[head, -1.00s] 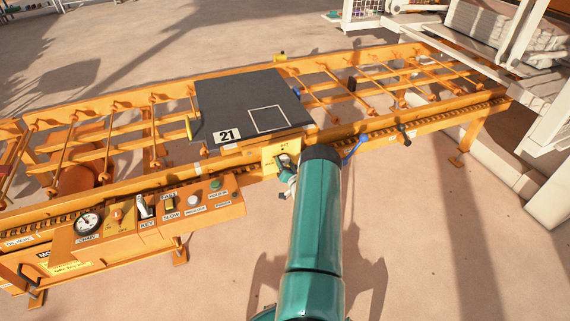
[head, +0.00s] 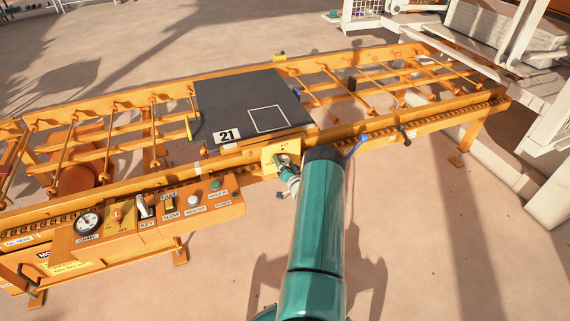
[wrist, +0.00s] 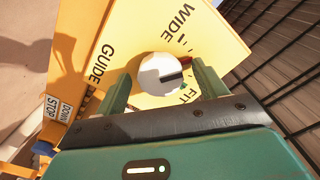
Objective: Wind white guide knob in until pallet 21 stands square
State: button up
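The white guide knob (wrist: 156,74) sits on a yellow plate (wrist: 222,40) lettered GUIDE, WIDE and FIT.
A control box (head: 215,208) with gauge, key switch and buttons is left of the knob. A blue handle (head: 357,143) and a black-knobbed lever (head: 404,130) are to the right. A yellow stop (head: 188,128) stands at the pallet's left. Open floor lies in front.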

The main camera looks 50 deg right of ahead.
jog(key=v, duration=1.3)
jog(key=shift+s+a, duration=0.15)
jog(key=shift+s, duration=0.2)
